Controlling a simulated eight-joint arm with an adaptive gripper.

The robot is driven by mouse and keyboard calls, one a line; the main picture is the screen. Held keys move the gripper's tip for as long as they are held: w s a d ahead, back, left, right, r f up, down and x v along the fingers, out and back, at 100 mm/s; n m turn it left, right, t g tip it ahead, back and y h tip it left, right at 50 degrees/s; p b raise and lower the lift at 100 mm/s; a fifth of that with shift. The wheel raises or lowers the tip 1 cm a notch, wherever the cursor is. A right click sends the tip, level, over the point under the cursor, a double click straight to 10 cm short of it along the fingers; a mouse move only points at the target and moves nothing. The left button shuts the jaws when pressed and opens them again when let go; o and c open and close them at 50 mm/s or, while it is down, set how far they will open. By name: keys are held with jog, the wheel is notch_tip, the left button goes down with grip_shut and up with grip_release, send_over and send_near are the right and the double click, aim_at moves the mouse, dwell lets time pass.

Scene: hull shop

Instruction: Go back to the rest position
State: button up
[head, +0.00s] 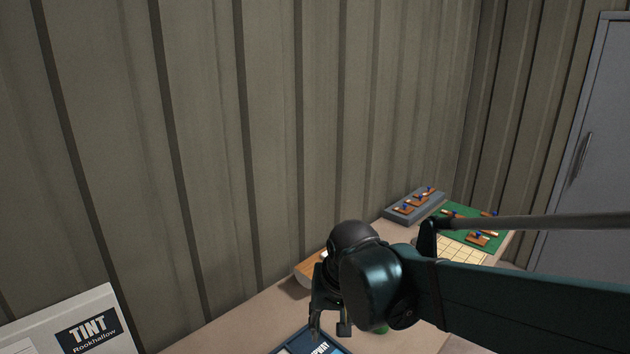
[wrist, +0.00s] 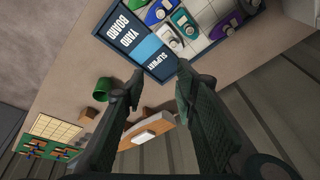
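My gripper (head: 330,328) hangs fingers down over the table, near the dark blue board (head: 335,343) at the bottom edge of the head view. In the wrist view my gripper's two fingers (wrist: 159,72) are spread apart with nothing between them. The board (wrist: 110,45), lettered "YARD BOARD" and "SLIPWAY", lies beyond the fingertips there. Several small boat-like pieces in purple, teal, green and white sit on its pale squares. My arm reaches in from the right in the head view and hides part of the table.
A green cup (wrist: 103,89) and a wooden block with a white top (wrist: 152,133) stand nearby. A grey tray (head: 392,210) and a green mat (head: 473,216) with wooden pieces lie at the far end. A "TINT Rookhallow" box (head: 100,302) is at left. A ribbed wall (head: 200,130) backs the table.

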jog(key=s+d+r+t, duration=0.1)
jog(key=s+d+t, duration=0.1)
jog(key=s+d, duration=0.4)
jog(key=s+d+r+t+h, duration=0.1)
jog(key=s+d, duration=0.4)
jog(key=d, duration=0.7)
jog(key=shift+s+d+r+t, duration=0.15)
jog(key=shift+s+d+t, duration=0.25)
jog(key=shift+t, duration=0.1)
